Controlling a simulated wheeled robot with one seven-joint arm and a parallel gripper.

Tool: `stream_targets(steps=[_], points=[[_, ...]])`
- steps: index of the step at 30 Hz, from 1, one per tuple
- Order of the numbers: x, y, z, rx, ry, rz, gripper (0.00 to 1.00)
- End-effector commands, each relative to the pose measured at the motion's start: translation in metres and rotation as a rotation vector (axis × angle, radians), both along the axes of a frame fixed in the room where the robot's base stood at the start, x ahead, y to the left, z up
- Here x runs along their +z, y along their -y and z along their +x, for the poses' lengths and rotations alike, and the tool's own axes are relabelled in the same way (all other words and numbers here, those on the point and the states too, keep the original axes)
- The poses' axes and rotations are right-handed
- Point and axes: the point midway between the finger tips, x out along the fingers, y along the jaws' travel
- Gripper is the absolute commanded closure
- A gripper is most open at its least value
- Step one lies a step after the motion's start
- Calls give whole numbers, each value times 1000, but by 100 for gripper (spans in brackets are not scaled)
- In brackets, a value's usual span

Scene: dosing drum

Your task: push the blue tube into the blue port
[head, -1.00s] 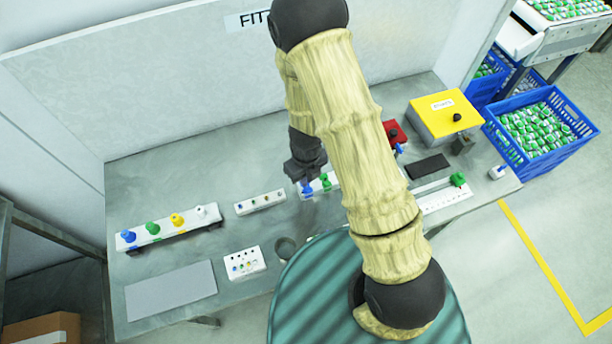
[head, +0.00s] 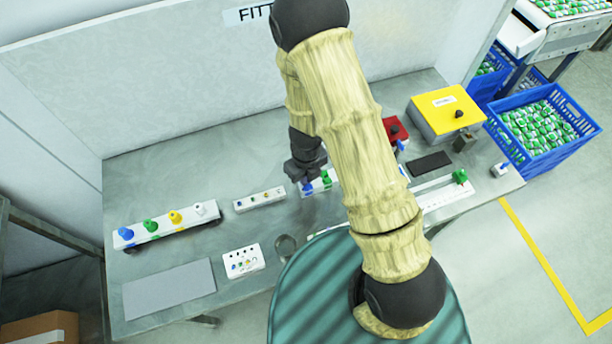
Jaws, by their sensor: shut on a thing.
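My gripper (head: 306,172) points down over the middle of the bench and is shut on a small blue piece (head: 307,187), which looks like the blue tube. The piece is at the left end of a white block (head: 318,187); I cannot tell whether it sits in the block or just above it. A green fitting (head: 326,179) stands on this block just to the right. My arm covers the block's right part. The blue port cannot be told apart under the gripper. Another blue fitting (head: 125,233) stands at the left end of a white rack.
The white rack (head: 188,223) also holds green, yellow and white fittings. A small holed block (head: 258,200) and a white plate with small ports (head: 243,261) lie left of the gripper. A yellow box (head: 446,112) stands at right. A grey mat (head: 169,290) lies front left.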

Motion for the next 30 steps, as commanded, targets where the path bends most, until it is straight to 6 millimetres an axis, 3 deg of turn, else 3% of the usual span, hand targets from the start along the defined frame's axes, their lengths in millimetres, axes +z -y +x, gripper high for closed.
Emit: stream_targets(steps=[1, 4, 5, 17, 23, 30], points=[[0, 0, 0, 0, 0, 0, 91], [0, 0, 0, 0, 0, 0, 71], [0, 0, 0, 0, 0, 0, 69], [7, 0, 0, 1, 1, -1, 69], [34, -1, 0, 3, 3, -1, 69], [79, -1, 1, 4, 4, 0, 69]])
